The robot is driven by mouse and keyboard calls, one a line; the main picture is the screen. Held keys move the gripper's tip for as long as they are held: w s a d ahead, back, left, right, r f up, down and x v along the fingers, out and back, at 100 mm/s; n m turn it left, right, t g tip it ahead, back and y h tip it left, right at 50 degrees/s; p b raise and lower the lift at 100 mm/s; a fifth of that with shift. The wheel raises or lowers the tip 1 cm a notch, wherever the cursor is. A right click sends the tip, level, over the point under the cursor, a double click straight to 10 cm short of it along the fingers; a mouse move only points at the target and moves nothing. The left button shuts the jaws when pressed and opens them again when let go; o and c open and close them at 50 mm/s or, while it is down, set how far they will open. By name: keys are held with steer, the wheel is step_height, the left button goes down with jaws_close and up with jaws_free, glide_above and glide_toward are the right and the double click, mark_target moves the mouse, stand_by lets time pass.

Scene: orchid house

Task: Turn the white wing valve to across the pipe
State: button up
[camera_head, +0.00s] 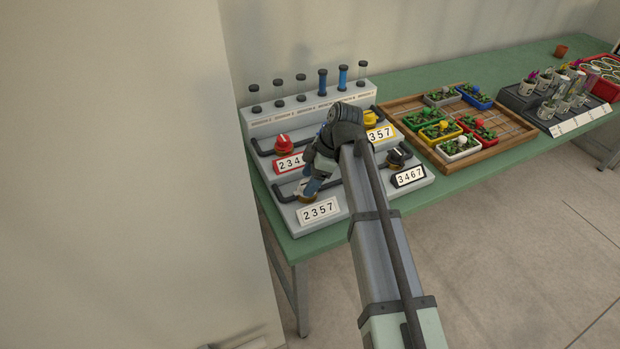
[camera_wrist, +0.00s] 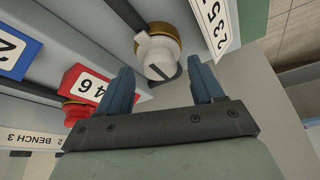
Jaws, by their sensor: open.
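The white wing valve (camera_wrist: 158,62) sits on a brass collar at the end of a dark pipe (camera_wrist: 128,15) in the wrist view. A dark slanting mark shows on its face; I cannot tell clearly how its wing lies against the pipe. My gripper (camera_wrist: 162,78) is open, its two blue fingers on either side of the valve's near edge, with gaps and no clear contact. In the head view my gripper (camera_head: 314,184) is over the front-left of the valve board (camera_head: 262,165), hiding most of the white valve, above the white 2357 label (camera_head: 319,211).
A red valve (camera_head: 284,146) stands behind on the left, a yellow one (camera_head: 369,119) behind on the right and a black one (camera_head: 397,156) at front right. Tubes (camera_head: 323,82) line the board's back. A wooden tray (camera_head: 473,158) of planters lies to the right.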

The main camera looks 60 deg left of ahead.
steer(key=shift+f, duration=0.2)
steer(key=shift+c, duration=0.5)
steer(key=c, duration=0.9)
steer(key=shift+c, duration=0.2)
